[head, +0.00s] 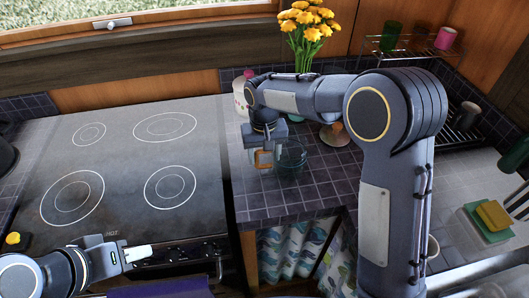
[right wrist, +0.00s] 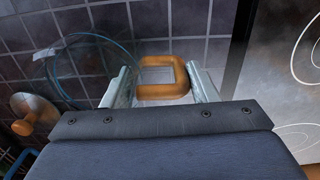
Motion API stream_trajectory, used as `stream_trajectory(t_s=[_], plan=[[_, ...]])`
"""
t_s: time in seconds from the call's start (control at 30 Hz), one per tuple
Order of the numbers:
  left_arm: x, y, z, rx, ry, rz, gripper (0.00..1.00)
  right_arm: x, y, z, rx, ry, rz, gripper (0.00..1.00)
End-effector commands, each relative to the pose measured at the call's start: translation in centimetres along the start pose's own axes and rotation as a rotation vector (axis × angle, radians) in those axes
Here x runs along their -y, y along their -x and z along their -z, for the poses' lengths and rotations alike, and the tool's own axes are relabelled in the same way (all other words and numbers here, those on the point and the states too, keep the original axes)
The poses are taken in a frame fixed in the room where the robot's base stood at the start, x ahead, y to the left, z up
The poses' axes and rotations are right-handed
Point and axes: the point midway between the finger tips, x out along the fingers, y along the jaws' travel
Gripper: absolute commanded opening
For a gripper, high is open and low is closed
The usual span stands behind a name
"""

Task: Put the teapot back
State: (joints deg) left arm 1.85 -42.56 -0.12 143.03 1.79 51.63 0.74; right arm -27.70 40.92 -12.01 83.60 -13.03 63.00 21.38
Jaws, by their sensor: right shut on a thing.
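The teapot (head: 292,156) is clear glass with a square wooden handle (head: 263,159). It is at the dark tiled counter, right of the stove; I cannot tell whether its base touches the tiles. My right gripper (head: 265,152) is shut on the handle from above. In the right wrist view the wooden handle (right wrist: 163,92) sits between the two fingers, and the round glass rim of the teapot (right wrist: 72,62) shows faintly to the left. My left gripper (head: 136,254) is at the stove's front edge, away from the teapot; its finger opening is unclear.
The black stove top (head: 120,165) with its ring markings is bare. Yellow flowers (head: 306,25), a white jar (head: 241,92) and a wooden-based item (head: 335,134) stand behind the teapot. A wire rack (head: 463,125) is at the right. The counter front (head: 290,200) is clear.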

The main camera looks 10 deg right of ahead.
Motion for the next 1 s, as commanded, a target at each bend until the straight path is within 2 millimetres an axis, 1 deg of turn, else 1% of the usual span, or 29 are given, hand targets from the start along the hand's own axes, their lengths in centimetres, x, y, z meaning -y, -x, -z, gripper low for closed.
stream_trajectory(t_s=[0.2,0.33,0.37,0.5,0.77,0.9,1.0], plan=[[0.0,0.0,0.0,0.000,0.000,0.000,0.36,0.0,0.1,0.0,-0.002,0.000,0.000,0.07],[0.1,-0.3,-0.1,0.000,0.000,0.000,0.36,0.0,-0.4,0.0,-0.001,0.000,0.000,0.07],[0.1,-0.2,-0.1,0.000,0.000,0.000,0.36,0.0,-0.3,0.0,0.000,-0.001,0.000,0.58],[0.1,-0.2,-0.1,0.000,0.000,0.000,0.36,0.0,-0.3,0.0,0.000,0.000,0.000,0.76],[0.1,-0.1,-0.1,0.000,0.000,0.000,0.36,0.0,-0.2,0.0,0.000,0.000,0.000,0.76],[0.0,0.0,0.0,0.000,0.000,0.000,0.36,0.0,0.7,0.1,-0.003,-0.001,0.001,0.76],[0.1,-0.1,-0.1,0.000,0.000,0.000,0.36,0.0,2.2,0.1,-0.005,0.000,0.002,0.76]])
